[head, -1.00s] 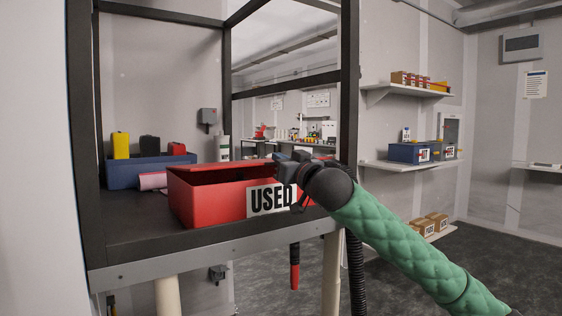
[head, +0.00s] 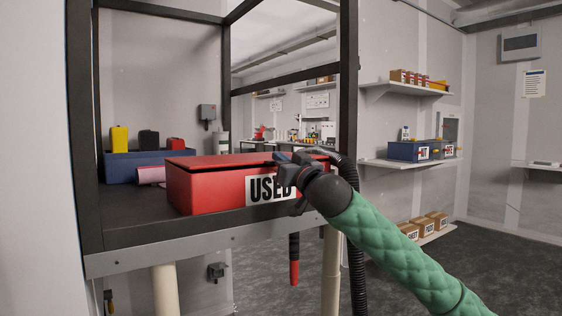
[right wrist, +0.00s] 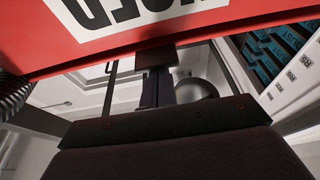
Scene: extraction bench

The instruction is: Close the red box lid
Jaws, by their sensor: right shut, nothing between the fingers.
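The red box (head: 205,195) with a white "USED" label (head: 262,188) sits on the dark bench shelf. Its red lid (head: 225,159) lies almost flat over the top, with a thin dark gap along the front edge. My right gripper (head: 281,158) is shut and empty at the box's upper front edge, right of centre, and covers part of the label. Whether it touches the lid is unclear. In the right wrist view the red box front (right wrist: 250,18) fills the top, with the label upside down, and the shut fingers (right wrist: 157,58) reach up to it. My left gripper is not in view.
A dark frame post (head: 348,110) stands right of the box. Behind it are a blue bin (head: 122,168) with yellow, black and red items and a pink roll (head: 150,175). A black hose (head: 355,235) hangs beside the post.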

